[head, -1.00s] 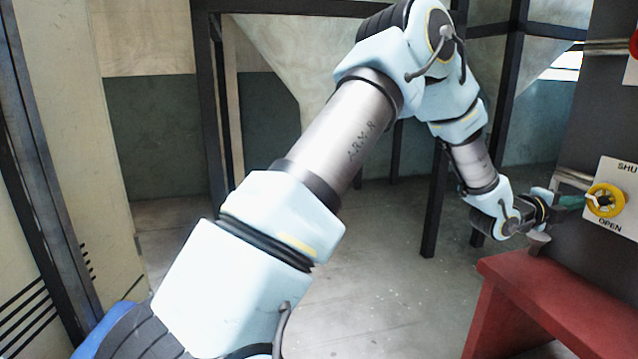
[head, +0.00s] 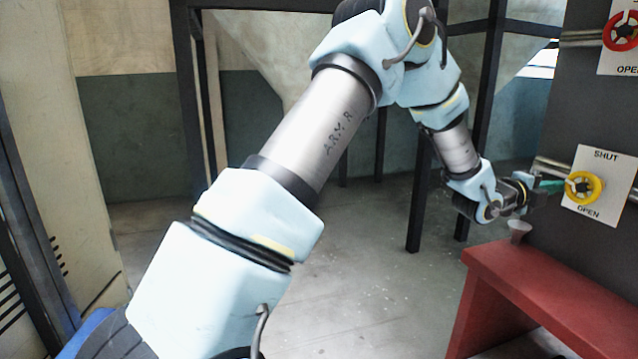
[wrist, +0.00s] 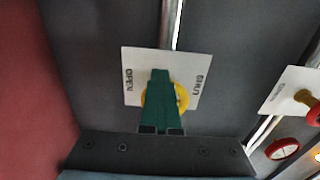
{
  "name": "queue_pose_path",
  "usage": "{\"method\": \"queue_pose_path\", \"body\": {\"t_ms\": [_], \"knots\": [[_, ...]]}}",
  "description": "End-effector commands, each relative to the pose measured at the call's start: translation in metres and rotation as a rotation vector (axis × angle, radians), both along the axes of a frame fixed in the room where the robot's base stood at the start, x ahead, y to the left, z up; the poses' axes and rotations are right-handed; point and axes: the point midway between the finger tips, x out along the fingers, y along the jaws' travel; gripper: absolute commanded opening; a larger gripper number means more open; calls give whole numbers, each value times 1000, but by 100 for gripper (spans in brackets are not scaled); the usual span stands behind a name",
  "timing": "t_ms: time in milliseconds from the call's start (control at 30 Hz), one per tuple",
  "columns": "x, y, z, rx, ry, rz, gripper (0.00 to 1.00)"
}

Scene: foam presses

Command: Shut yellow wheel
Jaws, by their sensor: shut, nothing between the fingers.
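The yellow wheel (head: 583,188) is mounted on a white plate (head: 598,212) on the dark panel. The plate reads SHUT above the wheel and OPEN below it. My gripper (head: 562,185) has green fingers and is at the wheel's left side in the head view. In the wrist view the wheel (wrist: 181,97) shows behind the closed green fingers of my gripper (wrist: 160,75), which cover its middle and part of its rim. The fingers hold nothing. I cannot tell whether they touch the wheel.
A red wheel (head: 622,32) on its own plate is above right. A red bench (head: 530,275) stands below, with a small grey cup-like object (head: 519,230) on it. Pipes (head: 588,38) run along the panel. Dark posts (head: 427,190) stand behind my arm.

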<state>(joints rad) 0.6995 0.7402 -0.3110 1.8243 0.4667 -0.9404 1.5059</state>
Motion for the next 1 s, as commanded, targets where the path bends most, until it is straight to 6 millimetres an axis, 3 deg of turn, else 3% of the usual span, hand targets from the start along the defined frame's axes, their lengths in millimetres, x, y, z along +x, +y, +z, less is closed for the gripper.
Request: {"method": "queue_pose_path", "body": {"t_ms": [1000], "knots": [[-3, -2, 18, -2, -3, -6, 0]]}}
